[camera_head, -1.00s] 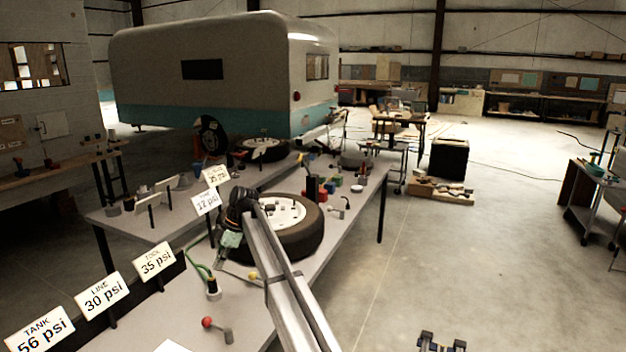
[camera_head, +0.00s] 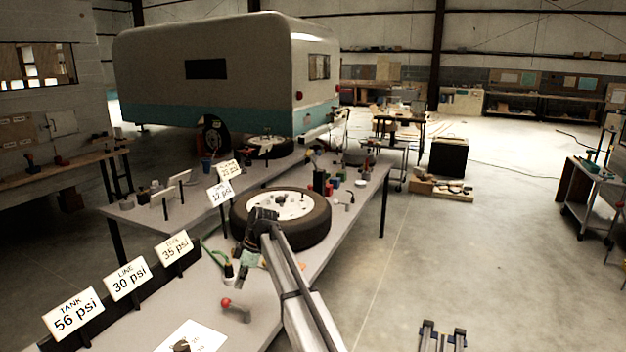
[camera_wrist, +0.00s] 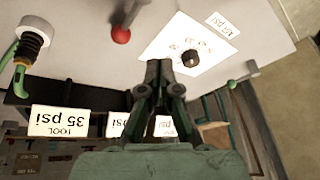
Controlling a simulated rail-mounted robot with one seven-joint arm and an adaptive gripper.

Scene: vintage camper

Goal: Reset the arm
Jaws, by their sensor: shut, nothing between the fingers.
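My gripper shows in the head view (camera_head: 248,258) over the workbench, in front of the tire (camera_head: 318,222), which lies flat with a white wheel. In the wrist view my gripper (camera_wrist: 160,66) has its dark fingers together with nothing between them. It points toward the bench, above the row of pressure signs. My arm stretches from the lower right of the head view to the bench. Whether the gripper touches anything is not clear, but I see no contact.
A red-knobbed lever (camera_head: 226,302) and a white dial sheet (camera_head: 212,335) are on the near bench; both also show in the wrist view. A green hose (camera_wrist: 18,80) with its fitting is close by. Pressure signs (camera_head: 75,313) line the left edge. Open floor (camera_head: 430,250) lies right.

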